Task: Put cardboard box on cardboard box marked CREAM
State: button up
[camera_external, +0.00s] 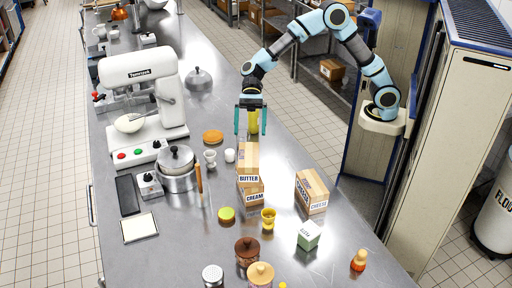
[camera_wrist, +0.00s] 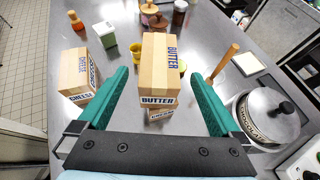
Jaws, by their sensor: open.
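A cardboard box marked BUTTER (camera_external: 248,163) rests on top of the cardboard box marked CREAM (camera_external: 251,191) on the steel counter. In the wrist view the BUTTER box (camera_wrist: 158,70) covers most of the CREAM box (camera_wrist: 160,114). A separate cardboard box marked CHEESE (camera_external: 312,190) stands to the right of the stack; it also shows in the wrist view (camera_wrist: 78,76) at the left. My gripper (camera_external: 250,128) is open and empty, above and behind the stack. In the wrist view its green fingers (camera_wrist: 162,88) are spread on either side of the stack, apart from it.
A pot with a lid (camera_external: 177,175) and a white mixer (camera_external: 142,95) stand to the left. A yellow cup (camera_external: 268,219), a green-white box (camera_external: 308,236) and several jars are in front. A white cup (camera_external: 229,155) is near the stack.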

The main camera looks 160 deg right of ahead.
jog(key=v, duration=0.4)
jog(key=a+f+n+g, duration=0.4)
jog(key=a+f+n, duration=0.15)
jog(key=a, duration=0.65)
jog(key=a+f+n+g, duration=0.4)
jog(key=a+n, duration=0.3)
jog(key=a, duration=0.4)
jog(key=s+a+f+n+g+h, duration=0.1)
jog(key=s+a+f+n+h, duration=0.1)
jog(key=s+a+n, duration=0.4)
jog(key=s+a+f+n+g+h, duration=0.1)
jog(key=s+a+n, duration=0.4)
jog(key=a+n, duration=0.5)
jog(key=f+n+h, duration=0.1)
jog(key=n, duration=0.1)
jog(key=shift+s+a+f+n+b, duration=0.2)
jog(key=shift+s+f+n+b, duration=0.1)
jog(key=shift+s+n, duration=0.1)
